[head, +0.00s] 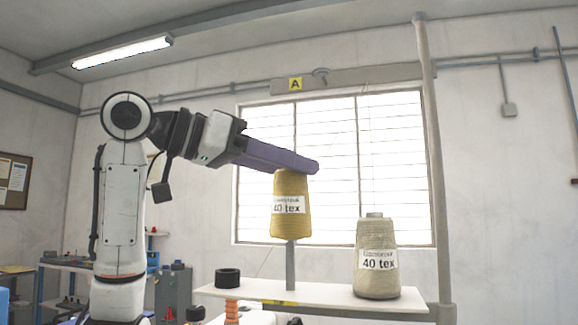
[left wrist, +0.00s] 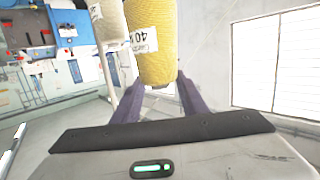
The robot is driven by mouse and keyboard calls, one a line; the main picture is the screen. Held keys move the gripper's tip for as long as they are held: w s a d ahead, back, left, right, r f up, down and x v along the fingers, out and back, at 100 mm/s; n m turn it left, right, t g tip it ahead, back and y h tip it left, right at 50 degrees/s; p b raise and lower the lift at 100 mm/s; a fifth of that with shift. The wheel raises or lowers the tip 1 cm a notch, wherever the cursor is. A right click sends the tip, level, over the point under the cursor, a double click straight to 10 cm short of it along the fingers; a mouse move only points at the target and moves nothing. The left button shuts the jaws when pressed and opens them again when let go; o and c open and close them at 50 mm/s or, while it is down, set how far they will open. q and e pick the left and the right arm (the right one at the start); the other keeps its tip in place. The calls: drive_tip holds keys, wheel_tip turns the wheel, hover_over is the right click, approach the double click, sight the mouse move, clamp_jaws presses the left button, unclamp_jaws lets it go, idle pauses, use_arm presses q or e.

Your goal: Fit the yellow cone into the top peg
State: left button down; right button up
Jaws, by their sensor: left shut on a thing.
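A yellow cone of thread (head: 291,208) with a white "40 tex" label is upright in the head view, small end up. My left gripper (head: 308,167) has its purple fingers shut on the cone's top end. The same yellow cone (left wrist: 155,45) shows between the fingers in the left wrist view. A grey upright peg (head: 290,268) stands on the white shelf directly below the cone and meets its base in the picture. I cannot tell whether the peg's tip is inside the cone or behind it. My right gripper is not in view.
A beige cone (head: 377,262) labelled "40 tex" stands on the white shelf (head: 330,297) at the right. A black ring-shaped spool (head: 227,278) is at the shelf's left end. A tall grey pole (head: 433,150) rises behind the beige cone. A window is behind.

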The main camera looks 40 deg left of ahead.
sight(274, 197)
use_arm(q)
drive_tip(key=shift+s+h+p, duration=0.15)
drive_tip(key=shift+h+p, duration=0.15)
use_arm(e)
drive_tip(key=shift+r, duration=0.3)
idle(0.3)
use_arm(q)
drive_tip(key=shift+p, duration=0.3)
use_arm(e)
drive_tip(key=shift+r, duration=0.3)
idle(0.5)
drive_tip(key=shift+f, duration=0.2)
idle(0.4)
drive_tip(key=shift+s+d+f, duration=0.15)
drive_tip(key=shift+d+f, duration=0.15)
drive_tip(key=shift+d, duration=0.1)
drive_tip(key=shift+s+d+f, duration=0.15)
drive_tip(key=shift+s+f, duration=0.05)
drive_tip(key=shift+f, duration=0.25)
use_arm(q)
drive_tip(key=shift+f+b, duration=0.35)
drive_tip(key=shift+f, duration=0.05)
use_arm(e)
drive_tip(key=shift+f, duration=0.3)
use_arm(q)
drive_tip(key=shift+f+b, duration=1.3)
drive_tip(key=shift+f, duration=0.25)
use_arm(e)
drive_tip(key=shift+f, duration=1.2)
